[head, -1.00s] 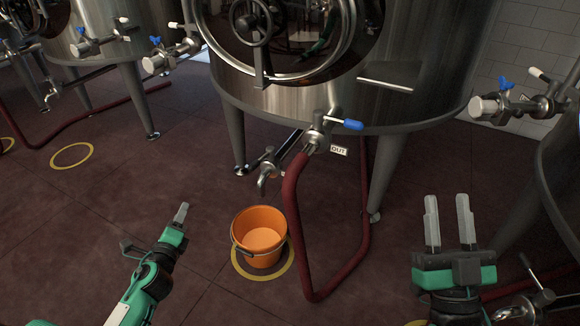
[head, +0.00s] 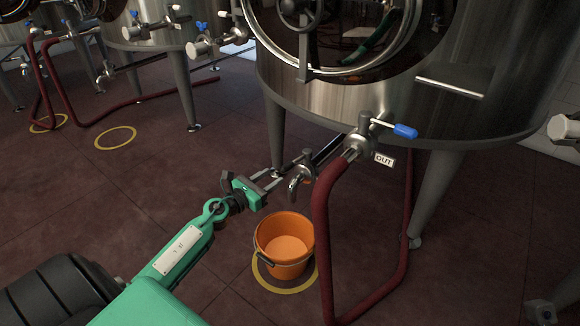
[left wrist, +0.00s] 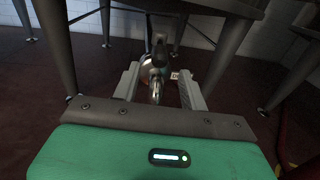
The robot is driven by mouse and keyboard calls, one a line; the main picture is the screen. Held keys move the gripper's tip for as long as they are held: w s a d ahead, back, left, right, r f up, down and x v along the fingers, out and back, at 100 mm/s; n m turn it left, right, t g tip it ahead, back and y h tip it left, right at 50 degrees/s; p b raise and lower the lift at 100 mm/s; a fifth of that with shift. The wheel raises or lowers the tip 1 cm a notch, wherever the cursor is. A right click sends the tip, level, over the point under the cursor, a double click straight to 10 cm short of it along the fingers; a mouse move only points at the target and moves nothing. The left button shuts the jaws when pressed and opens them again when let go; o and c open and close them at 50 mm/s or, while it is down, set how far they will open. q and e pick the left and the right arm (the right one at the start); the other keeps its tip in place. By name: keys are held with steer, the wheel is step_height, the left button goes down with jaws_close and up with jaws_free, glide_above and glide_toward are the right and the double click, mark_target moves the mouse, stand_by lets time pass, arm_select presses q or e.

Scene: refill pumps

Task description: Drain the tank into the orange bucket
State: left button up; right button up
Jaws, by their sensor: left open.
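The orange bucket (head: 285,247) stands upright on the floor inside a yellow ring, and its inside looks empty. Above it a metal drain pipe with a small valve (head: 306,163) and a down-turned spout (head: 294,187) comes out from under the steel tank (head: 350,100). My left gripper (head: 277,177) is open just left of the spout, above the bucket. In the left wrist view the spout (left wrist: 157,82) shows between the open fingers (left wrist: 158,88); I cannot tell whether they touch it.
A red hose (head: 322,235) hangs from the blue-handled outlet valve (head: 404,131) beside an OUT label (head: 385,160). Tank legs (head: 434,200) stand around the drain. Another tank (head: 150,55) stands at the left.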

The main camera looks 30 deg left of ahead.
mark_target(288, 166)
arm_select(q)
steer(key=w, duration=0.2)
steer(key=w+d, duration=0.1)
steer(key=w, duration=0.5)
steer(key=shift+w+d+b, duration=0.25)
steer(key=shift+d+b, duration=0.05)
jaws_close()
